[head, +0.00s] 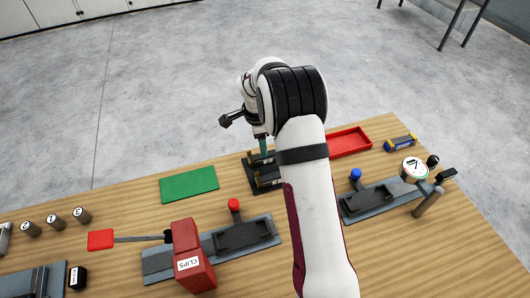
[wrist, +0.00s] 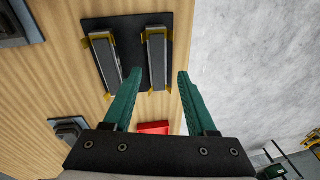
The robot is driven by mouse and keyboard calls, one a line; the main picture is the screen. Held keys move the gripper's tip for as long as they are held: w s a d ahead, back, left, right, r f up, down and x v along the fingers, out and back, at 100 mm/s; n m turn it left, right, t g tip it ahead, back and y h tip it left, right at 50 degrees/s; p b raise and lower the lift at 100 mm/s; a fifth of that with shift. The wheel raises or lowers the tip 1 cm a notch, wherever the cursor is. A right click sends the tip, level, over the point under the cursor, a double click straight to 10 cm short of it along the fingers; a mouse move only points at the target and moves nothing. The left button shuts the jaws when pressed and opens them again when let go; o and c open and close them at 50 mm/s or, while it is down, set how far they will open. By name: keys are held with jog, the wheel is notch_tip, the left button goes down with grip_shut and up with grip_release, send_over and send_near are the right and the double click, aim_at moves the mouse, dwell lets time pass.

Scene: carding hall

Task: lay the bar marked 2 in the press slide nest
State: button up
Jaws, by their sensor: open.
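Two grey bars, a left one (wrist: 106,62) and a right one (wrist: 157,62), lie side by side on yellow supports of a black rack (wrist: 130,22). I can read no number on either. The rack (head: 251,184) also shows in the head view, partly hidden by my arm. My gripper (wrist: 158,72) is open and empty, its green fingers pointing toward the rack, with the right bar between the fingertips in the wrist view. In the head view the gripper (head: 263,146) is just above the rack. Two slide fixtures stand on the bench, one with a red knob (head: 234,204), one with a blue knob (head: 355,174).
A green mat (head: 188,184), red tray (head: 350,142), dial (head: 414,168) and blue-yellow block (head: 400,143) lie around. Numbered cylinders (head: 56,221) stand far left.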

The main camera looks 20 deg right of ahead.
jog(key=f, duration=0.2)
jog(key=d+f, duration=0.1)
jog(key=f, duration=0.3)
jog(key=shift+w+d+f, duration=0.2)
jog(key=shift+d, duration=0.1)
grip_shut()
